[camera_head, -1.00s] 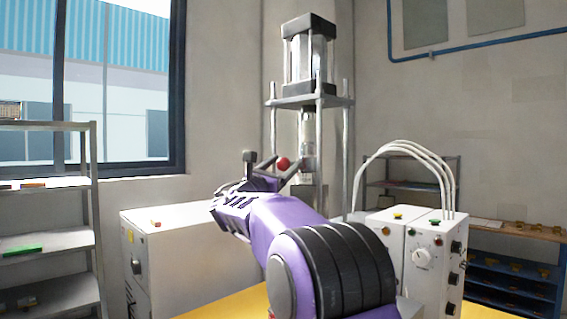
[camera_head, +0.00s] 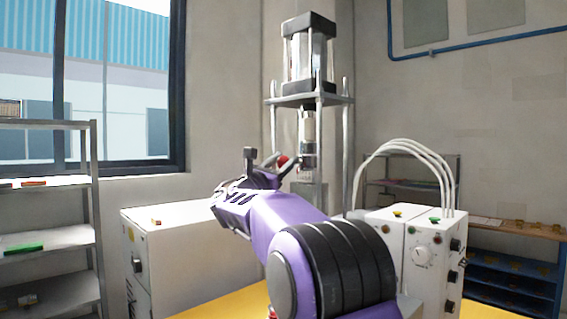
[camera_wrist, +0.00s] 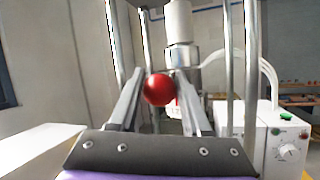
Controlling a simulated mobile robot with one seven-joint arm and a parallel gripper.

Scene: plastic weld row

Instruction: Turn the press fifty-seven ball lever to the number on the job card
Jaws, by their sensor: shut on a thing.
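The press (camera_head: 309,60) stands at the back, with a dark-capped cylinder on upright posts. The red ball (camera_head: 283,159) of its lever shows small and partly covered by my gripper in the head view. In the wrist view the red ball (camera_wrist: 158,89) sits between the two fingers of my gripper (camera_wrist: 157,85), which is shut on it. The lever's rod is mostly hidden. A white plate (camera_wrist: 174,113) with a red mark shows behind the ball, partly covered by the right finger; its markings are too small to read. I cannot make out a job card.
A white control box (camera_head: 421,255) with knobs and white hoses stands right of my arm. A white cabinet (camera_head: 180,247) is at left. Shelving (camera_head: 50,190) lines the left wall, and a blue-framed bench (camera_head: 510,262) stands at right.

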